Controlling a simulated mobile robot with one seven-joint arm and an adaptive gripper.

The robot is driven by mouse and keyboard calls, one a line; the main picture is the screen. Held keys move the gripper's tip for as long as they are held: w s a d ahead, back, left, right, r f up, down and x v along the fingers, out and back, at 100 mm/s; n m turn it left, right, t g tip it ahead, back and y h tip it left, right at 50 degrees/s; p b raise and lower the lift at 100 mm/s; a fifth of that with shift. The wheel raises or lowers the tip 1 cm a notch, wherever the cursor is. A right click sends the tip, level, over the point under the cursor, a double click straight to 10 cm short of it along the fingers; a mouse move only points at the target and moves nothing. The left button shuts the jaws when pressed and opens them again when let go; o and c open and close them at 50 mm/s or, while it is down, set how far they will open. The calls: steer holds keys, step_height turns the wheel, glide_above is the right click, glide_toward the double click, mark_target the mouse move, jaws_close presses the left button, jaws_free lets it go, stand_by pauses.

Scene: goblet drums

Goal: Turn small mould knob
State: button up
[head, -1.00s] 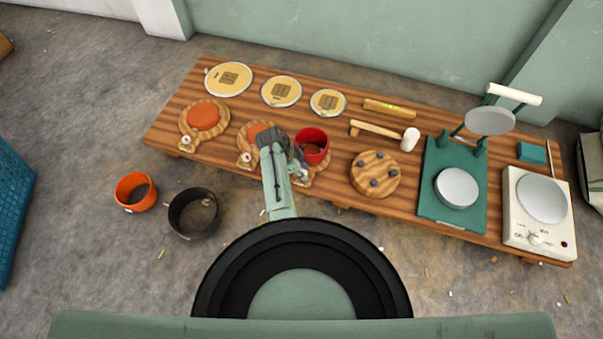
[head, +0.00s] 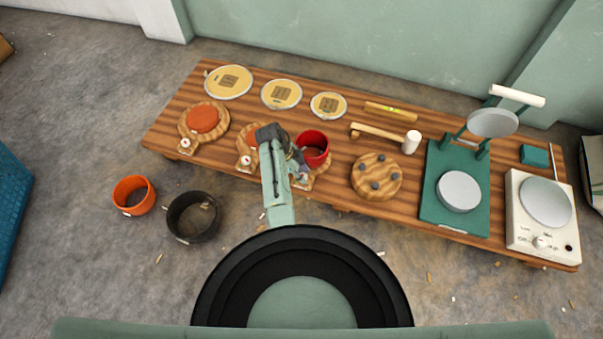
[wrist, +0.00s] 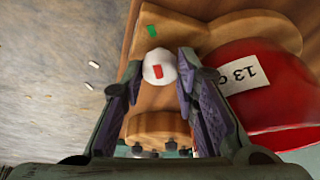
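The small mould is a wooden board (wrist: 180,35) with a green mark on it; the red pot (head: 313,148) stands on it. Its white round knob (wrist: 159,68) has a red mark and sits at the board's near end. In the wrist view my gripper (wrist: 159,66) is open, with one finger on each side of the knob. The right finger is close to the knob; I cannot tell if it touches. In the head view my gripper (head: 296,166) is beside the red pot and largely covers the knob.
The red pot's labelled wall (wrist: 270,85) is close to my right finger. The medium mould's knob (head: 246,164) is left of my gripper. A pegged wooden disc (head: 377,176) stands to the right. Orange and black pots (head: 192,218) are on the floor.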

steer(key=o, duration=0.4)
